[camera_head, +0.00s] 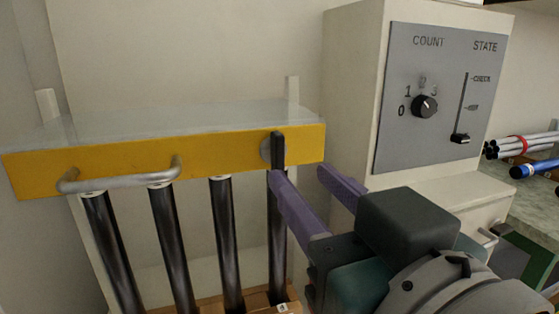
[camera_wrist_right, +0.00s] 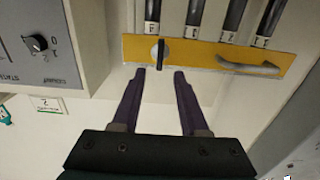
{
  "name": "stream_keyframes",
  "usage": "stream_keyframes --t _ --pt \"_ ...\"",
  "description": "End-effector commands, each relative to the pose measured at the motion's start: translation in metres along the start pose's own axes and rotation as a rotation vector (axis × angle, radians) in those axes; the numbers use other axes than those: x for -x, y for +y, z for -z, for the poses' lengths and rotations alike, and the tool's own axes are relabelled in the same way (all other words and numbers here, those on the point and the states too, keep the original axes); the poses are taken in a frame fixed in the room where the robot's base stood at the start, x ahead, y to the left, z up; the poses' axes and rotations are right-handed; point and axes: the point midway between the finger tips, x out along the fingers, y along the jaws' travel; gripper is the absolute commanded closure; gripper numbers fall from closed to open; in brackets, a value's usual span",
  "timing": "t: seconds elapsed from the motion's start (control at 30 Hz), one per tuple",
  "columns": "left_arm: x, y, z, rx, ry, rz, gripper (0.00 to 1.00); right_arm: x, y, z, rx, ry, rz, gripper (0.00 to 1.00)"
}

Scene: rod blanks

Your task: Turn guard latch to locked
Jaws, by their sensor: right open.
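The guard latch (camera_head: 278,148) is a black lever on a round grey base near the right end of the yellow guard bar (camera_head: 222,154). Its lever stands upright, across the bar. It also shows in the right wrist view (camera_wrist_right: 161,54), just beyond the fingertips and roughly centred between them. My right gripper (camera_head: 302,176) has two purple fingers, apart and empty, close in front of the latch; it shows in the wrist view too (camera_wrist_right: 159,74). I cannot tell whether a finger touches the lever. My left gripper is not in view.
A metal handle (camera_head: 118,178) sticks out from the bar's left part. Several dark rods (camera_head: 166,232) stand below the bar. A grey panel (camera_head: 432,100) with a COUNT knob and STATE slider is at the right. More rods (camera_head: 520,146) lie on a shelf at far right.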

Motion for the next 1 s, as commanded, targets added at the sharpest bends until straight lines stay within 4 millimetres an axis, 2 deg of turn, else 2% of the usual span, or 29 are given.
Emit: stream_keyframes --t 0.1,0.33,0.5,0.73,0.77,1.0 --pt "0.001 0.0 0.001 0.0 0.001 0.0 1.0 -0.023 0.0 0.002 0.002 0.003 0.0 0.56" --pt "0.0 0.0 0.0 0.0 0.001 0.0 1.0 -0.057 0.0 0.0 0.002 0.0 0.0 0.56" --pt "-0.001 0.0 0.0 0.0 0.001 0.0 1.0 -0.066 0.0 -0.001 0.0 -0.002 0.0 0.56" --pt "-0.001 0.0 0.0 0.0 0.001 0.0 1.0 -0.067 0.0 -0.001 0.0 -0.002 0.0 0.56" --pt "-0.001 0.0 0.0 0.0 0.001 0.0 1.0 -0.067 0.0 -0.001 0.0 -0.002 0.0 0.57" --pt "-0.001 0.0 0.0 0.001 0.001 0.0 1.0 -0.067 0.0 -0.001 0.0 -0.002 0.0 0.84"
